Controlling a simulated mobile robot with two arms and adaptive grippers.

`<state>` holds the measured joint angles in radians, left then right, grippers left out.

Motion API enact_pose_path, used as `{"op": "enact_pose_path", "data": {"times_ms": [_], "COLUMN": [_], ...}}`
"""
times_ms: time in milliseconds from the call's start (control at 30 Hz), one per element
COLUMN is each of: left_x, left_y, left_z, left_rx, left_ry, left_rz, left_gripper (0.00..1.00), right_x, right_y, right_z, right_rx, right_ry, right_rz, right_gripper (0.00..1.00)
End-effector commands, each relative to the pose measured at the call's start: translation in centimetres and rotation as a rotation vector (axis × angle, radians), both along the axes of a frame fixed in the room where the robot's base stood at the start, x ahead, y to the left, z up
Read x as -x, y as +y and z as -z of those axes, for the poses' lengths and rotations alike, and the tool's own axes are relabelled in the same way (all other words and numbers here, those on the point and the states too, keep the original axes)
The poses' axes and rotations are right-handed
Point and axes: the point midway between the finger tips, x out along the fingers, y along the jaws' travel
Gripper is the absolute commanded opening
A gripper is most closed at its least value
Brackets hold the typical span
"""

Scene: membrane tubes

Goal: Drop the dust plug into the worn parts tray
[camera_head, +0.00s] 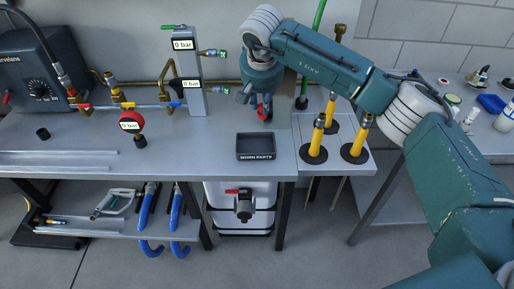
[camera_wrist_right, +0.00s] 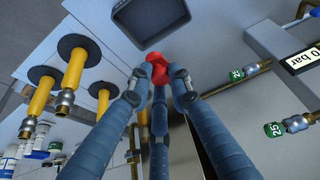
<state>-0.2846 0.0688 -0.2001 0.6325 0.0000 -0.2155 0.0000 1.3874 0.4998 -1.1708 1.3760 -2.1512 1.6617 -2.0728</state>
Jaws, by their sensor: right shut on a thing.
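The red dust plug (camera_head: 263,112) is held at the fingertips of my right gripper (camera_head: 262,103), above the bench behind the tray. In the right wrist view the plug (camera_wrist_right: 158,68) sits between the closed blue-grey fingers (camera_wrist_right: 160,82). The worn parts tray (camera_head: 256,143) is a dark, shallow rectangular box on the bench, in front of the plug, labelled WORN PARTS and seemingly empty. In the right wrist view the tray (camera_wrist_right: 150,18) lies at the top, just beyond the plug. The plug is not over the tray's opening in the head view. My left gripper is out of view.
A grey manifold post (camera_head: 192,85) with pressure displays and side fittings stands left of my right gripper. Yellow membrane tubes (camera_head: 318,138) stand on black round bases to the right. A red gauge (camera_head: 131,121) and a black cap (camera_head: 43,133) are at the left. The bench around the tray is clear.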

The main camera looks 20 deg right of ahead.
Motion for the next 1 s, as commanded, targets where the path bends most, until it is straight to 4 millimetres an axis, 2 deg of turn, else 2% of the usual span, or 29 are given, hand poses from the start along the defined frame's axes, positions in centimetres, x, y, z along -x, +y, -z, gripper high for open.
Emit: {"op": "enact_pose_path", "data": {"times_ms": [167,433,667,967,1000], "left_x": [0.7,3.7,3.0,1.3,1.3], "left_y": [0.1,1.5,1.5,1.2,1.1], "left_z": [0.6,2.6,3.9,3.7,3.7], "left_rx": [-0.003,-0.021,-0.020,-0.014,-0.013], "left_ry": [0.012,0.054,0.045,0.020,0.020], "left_rz": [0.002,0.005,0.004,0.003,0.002], "left_gripper": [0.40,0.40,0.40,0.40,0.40], "right_x": [-0.4,-0.3,-0.3,-0.3,-0.3], "right_y": [-0.1,-0.1,-0.1,-0.1,-0.1], "right_z": [1.2,4.1,6.2,6.3,6.3], "right_rx": [-0.001,-0.001,-0.002,-0.002,-0.002], "right_ry": [-0.001,0.000,-0.001,-0.003,-0.003], "right_rz": [-0.003,-0.002,-0.002,-0.001,-0.001], "right_gripper": [0.03,0.03,0.03,0.03,0.23]}}
